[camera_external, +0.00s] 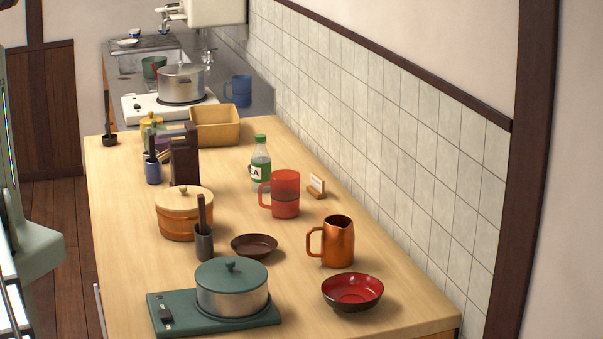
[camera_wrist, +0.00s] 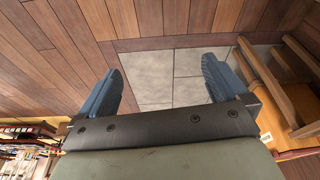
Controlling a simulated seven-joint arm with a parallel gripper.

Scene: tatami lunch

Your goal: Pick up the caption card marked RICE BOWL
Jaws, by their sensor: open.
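A small white card stands in a wooden holder (camera_external: 317,187) near the tiled wall, right of the red mug; its lettering is too small to read, so I cannot tell whether it says RICE BOWL. A red-lined dark bowl (camera_external: 352,291) sits at the front right of the counter. My gripper (camera_wrist: 160,70) is open and empty in the wrist view, its two blue fingers wide apart above floor boards and grey tiles. The card does not show clearly there. In the external view, part of my arm shows at the left edge, away from the card; the fingers are not visible.
A red mug (camera_external: 285,195), a green-capped bottle (camera_external: 261,165) and a copper pitcher (camera_external: 338,242) stand around the card. A lidded wooden tub (camera_external: 183,215), a brown dish (camera_external: 254,246) and a pot (camera_external: 232,290) occupy the counter.

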